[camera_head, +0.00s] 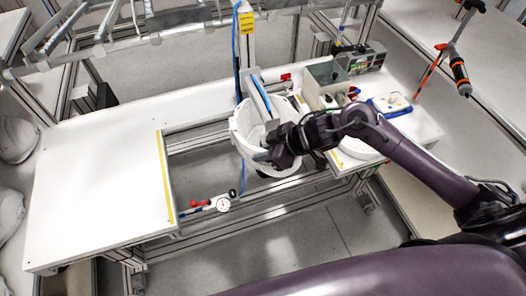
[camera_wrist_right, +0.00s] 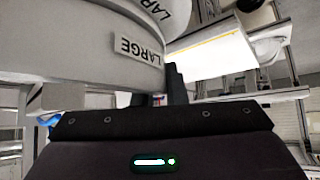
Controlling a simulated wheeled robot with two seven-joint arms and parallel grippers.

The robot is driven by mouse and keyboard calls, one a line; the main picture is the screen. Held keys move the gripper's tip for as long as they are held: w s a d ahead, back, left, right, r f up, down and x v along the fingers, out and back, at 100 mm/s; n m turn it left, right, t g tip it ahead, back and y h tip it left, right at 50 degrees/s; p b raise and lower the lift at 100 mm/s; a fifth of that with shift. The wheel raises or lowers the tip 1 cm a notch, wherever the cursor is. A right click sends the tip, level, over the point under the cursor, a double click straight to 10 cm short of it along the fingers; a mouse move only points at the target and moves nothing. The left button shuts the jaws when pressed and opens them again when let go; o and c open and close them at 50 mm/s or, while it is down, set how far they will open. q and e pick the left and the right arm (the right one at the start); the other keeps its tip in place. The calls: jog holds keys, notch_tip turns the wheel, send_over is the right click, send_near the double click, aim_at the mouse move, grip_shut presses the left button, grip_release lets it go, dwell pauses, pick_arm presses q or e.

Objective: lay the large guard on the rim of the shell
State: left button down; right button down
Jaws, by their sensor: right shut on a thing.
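The white shell (camera_head: 241,128) hangs bowl-like at the gap between the two white worktops, beside the upright post. My right gripper (camera_head: 270,152) is at its front, near the rim, and is shut on the large guard. In the right wrist view a white curved band (camera_wrist_right: 60,62) with a "LARGE" label fills the upper left, close to the dark fingers (camera_wrist_right: 168,88). A second white surface with a "LARGE" label shows above it. White on white, I cannot tell in the head view where guard and shell meet. My left gripper is not in view.
The left worktop (camera_head: 95,180) is bare. The right worktop holds a grey box (camera_head: 326,82), a blue-edged tray (camera_head: 402,105) and a white round piece (camera_head: 357,150) partly behind my arm. A blue cable runs down the post.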

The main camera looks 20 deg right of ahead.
dwell(0.4)
jog(key=c, duration=1.4)
grip_release()
jog(key=v, duration=0.6)
jog(key=shift+s+d+r+b, duration=0.15)
jog(key=shift+d+b, duration=0.1)
jog(key=shift+b, duration=0.15)
jog(key=shift+s+d+r, duration=0.2)
jog(key=shift+r, duration=0.25)
